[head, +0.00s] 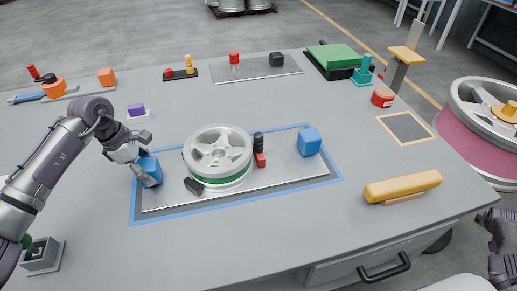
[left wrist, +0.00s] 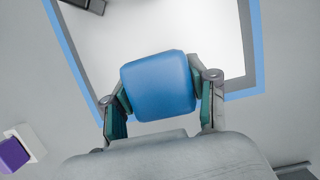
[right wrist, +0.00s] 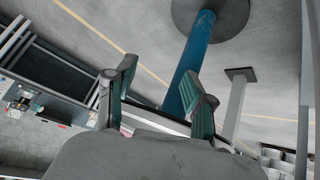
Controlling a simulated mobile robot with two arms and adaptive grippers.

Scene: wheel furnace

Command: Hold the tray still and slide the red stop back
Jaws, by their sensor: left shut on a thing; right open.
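The tray (head: 285,184) is a light metal plate with a dark edge, lying inside a blue outline on the table. A grey wheel (head: 218,152) with a green band sits on it. The red stop (head: 260,160) is at the wheel's right side, by a black ribbed knob (head: 258,141). A blue block (head: 310,142) stands at the tray's right end. My left gripper (head: 146,171) is shut on the blue block at the left end, which fills the jaws in the left wrist view (left wrist: 158,86). My right gripper (right wrist: 160,95) is open and empty, away from the tray.
A yellow bar (head: 403,186) lies to the right on the table. A purple block (head: 136,110) is behind my left gripper. A black clamp-like piece (head: 194,186) is at the wheel's front left. A pink-banded wheel (head: 480,140) stands beyond the table's right edge.

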